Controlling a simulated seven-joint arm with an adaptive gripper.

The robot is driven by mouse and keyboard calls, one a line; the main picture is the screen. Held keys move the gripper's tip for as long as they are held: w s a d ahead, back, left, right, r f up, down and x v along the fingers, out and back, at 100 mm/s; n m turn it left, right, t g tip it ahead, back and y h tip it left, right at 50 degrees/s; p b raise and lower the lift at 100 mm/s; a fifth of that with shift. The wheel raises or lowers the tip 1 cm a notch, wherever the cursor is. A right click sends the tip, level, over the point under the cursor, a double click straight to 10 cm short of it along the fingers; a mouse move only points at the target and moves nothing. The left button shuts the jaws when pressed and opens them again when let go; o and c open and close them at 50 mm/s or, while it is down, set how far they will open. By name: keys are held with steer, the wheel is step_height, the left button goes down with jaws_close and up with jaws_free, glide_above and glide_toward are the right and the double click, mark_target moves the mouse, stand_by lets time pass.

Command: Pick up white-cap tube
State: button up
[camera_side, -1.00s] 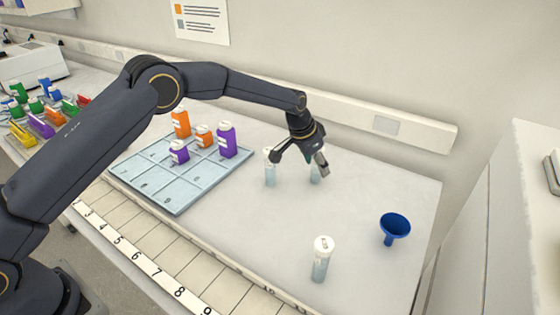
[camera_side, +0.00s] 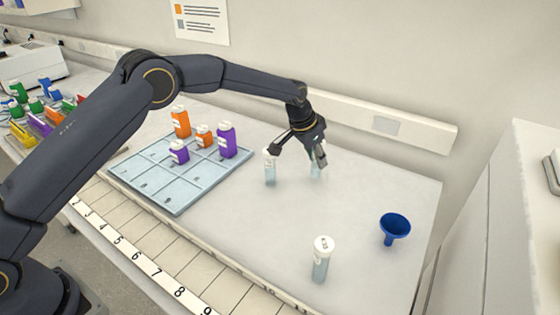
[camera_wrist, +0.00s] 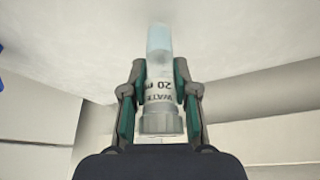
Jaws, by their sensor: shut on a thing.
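My gripper (camera_side: 304,157) is shut on a white-cap tube (camera_side: 315,170) at the back of the bench; its fingers hide most of the tube in the side view. In the wrist view the tube (camera_wrist: 159,75) lies between the two finger pads of my gripper (camera_wrist: 160,92), with printed text reading 20 and WATER, its cap nearest the camera. I cannot tell for certain whether its lower end is clear of the bench. A second white-cap tube (camera_side: 270,168) stands upright just left of my gripper. A third white-cap tube (camera_side: 322,260) stands upright near the front edge.
A blue funnel (camera_side: 395,228) stands at the right of the bench. A pale blue gridded tray (camera_side: 172,190) at the left holds orange and purple bottles (camera_side: 227,140). A wall rail (camera_side: 385,125) runs close behind my gripper. The bench between tray and funnel is mostly clear.

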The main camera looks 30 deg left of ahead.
steer(key=s+a+r, duration=0.3)
steer(key=s+r, duration=0.8)
steer(key=s, duration=0.2)
steer(key=s+a+n, duration=0.1)
steer(key=s+a, duration=0.6)
steer(key=s, duration=0.2)
steer(key=s+a+n, duration=0.1)
steer(key=s+a, duration=0.5)
steer(key=s, duration=0.4)
steer(key=shift+y, duration=0.4)
steer(key=shift+w+f, duration=2.15)
steer(key=shift+w, duration=0.2)
steer(key=shift+w+f, duration=2.1)
steer(key=shift+w, duration=0.25)
steer(key=shift+w+f, duration=2.15)
steer(key=shift+w, duration=0.2)
steer(key=shift+f, duration=0.1)
